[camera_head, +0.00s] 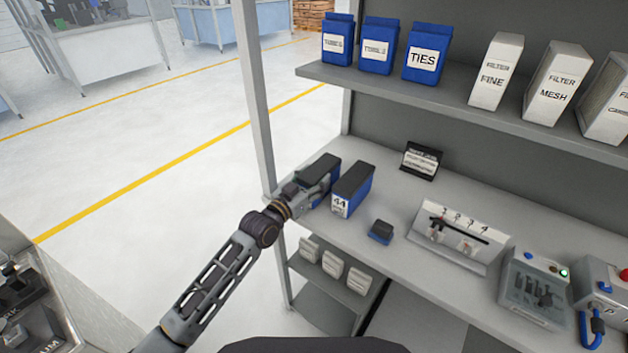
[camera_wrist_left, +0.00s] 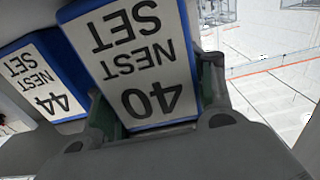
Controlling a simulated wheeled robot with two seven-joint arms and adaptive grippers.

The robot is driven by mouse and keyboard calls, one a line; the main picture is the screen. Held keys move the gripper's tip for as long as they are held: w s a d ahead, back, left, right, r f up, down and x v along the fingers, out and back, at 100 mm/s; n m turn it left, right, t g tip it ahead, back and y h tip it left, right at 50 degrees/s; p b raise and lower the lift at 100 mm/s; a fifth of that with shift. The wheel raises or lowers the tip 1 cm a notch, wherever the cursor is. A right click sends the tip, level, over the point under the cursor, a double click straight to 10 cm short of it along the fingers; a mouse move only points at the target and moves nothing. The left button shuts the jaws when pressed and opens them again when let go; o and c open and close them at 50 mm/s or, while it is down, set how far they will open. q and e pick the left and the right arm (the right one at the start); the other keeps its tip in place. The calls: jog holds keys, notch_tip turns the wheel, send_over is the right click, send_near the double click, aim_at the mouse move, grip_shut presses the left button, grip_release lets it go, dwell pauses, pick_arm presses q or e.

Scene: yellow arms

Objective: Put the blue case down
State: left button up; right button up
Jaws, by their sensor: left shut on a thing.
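My left gripper (camera_head: 308,192) is at the left end of the grey bench shelf, shut on a blue case (camera_head: 321,167) with a dark top. In the left wrist view the held case (camera_wrist_left: 135,65) has a white label reading NEST SET 40, upside down in that picture, between the two fingers. I cannot tell whether its base touches the shelf. A second blue case (camera_head: 352,188), labelled 44, stands upright just right of it; it also shows in the left wrist view (camera_wrist_left: 42,82). My right gripper is not in view.
A small dark blue block (camera_head: 380,231), a black sign (camera_head: 421,160) and a numbered rack (camera_head: 455,236) stand on the bench. Blue TIES boxes (camera_head: 427,54) and white filter boxes (camera_head: 497,72) fill the upper shelf. A post (camera_head: 255,100) rises at the left corner.

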pick_arm(q)
jog(key=o, duration=1.3)
jog(key=shift+f, duration=0.1)
jog(key=shift+o, duration=0.2)
jog(key=v, duration=1.2)
